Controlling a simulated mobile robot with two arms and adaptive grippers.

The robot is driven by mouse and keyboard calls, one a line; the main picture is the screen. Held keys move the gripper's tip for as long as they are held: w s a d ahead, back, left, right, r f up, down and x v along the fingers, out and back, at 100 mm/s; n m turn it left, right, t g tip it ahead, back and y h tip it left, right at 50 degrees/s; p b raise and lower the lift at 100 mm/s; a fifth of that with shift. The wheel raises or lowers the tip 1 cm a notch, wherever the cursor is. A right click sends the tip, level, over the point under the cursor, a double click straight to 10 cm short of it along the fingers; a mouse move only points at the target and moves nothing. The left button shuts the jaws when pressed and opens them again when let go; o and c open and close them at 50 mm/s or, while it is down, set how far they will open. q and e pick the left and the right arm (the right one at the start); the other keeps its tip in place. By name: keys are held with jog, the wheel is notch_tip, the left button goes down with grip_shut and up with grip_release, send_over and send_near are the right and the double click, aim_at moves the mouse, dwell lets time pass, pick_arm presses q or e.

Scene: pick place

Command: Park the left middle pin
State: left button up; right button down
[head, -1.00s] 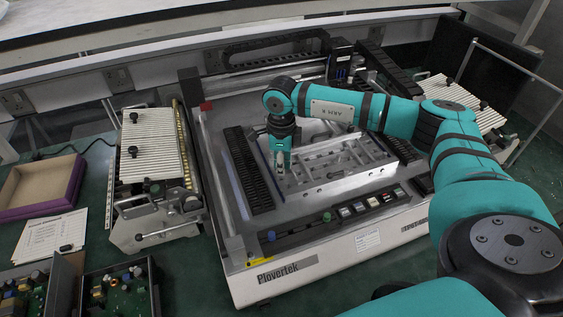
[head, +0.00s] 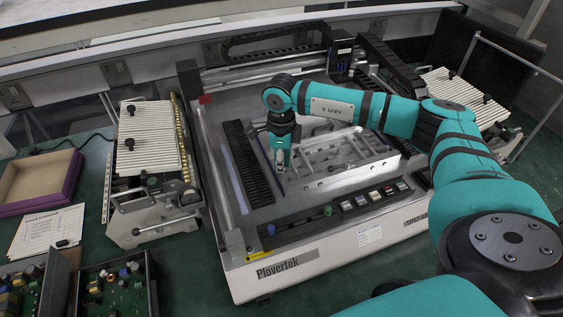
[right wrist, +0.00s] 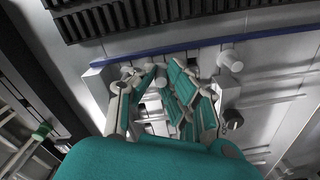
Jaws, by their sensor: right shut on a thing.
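My right gripper (head: 281,169) points down over the left part of the metal fixture plate (head: 350,181) in the machine, in the head view. It is shut on a small pin, mostly hidden between the fingers. In the right wrist view, the teal and grey fingers (right wrist: 172,78) reach down to the plate close to a blue strip (right wrist: 190,46). A pale round pin (right wrist: 230,60) stands just right of the fingers, apart from them. Whether the held pin still touches the plate cannot be told. My left gripper is not in view.
A black slotted rack (head: 247,165) lies left of the gripper. The front panel has several buttons and a blue knob (head: 271,229). Ribbed feeder units (head: 150,140) flank the machine. A purple-edged box (head: 40,180) and circuit boards (head: 115,285) lie at the left.

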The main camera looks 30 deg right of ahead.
jog(key=shift+f, duration=0.1)
dwell(0.5)
jog(key=c, duration=1.3)
grip_release()
jog(key=c, duration=0.3)
jog(key=shift+r, duration=0.2)
jog(key=shift+c, duration=0.2)
jog(key=shift+r+p, duration=1.9)
jog(key=shift+r, duration=1.5)
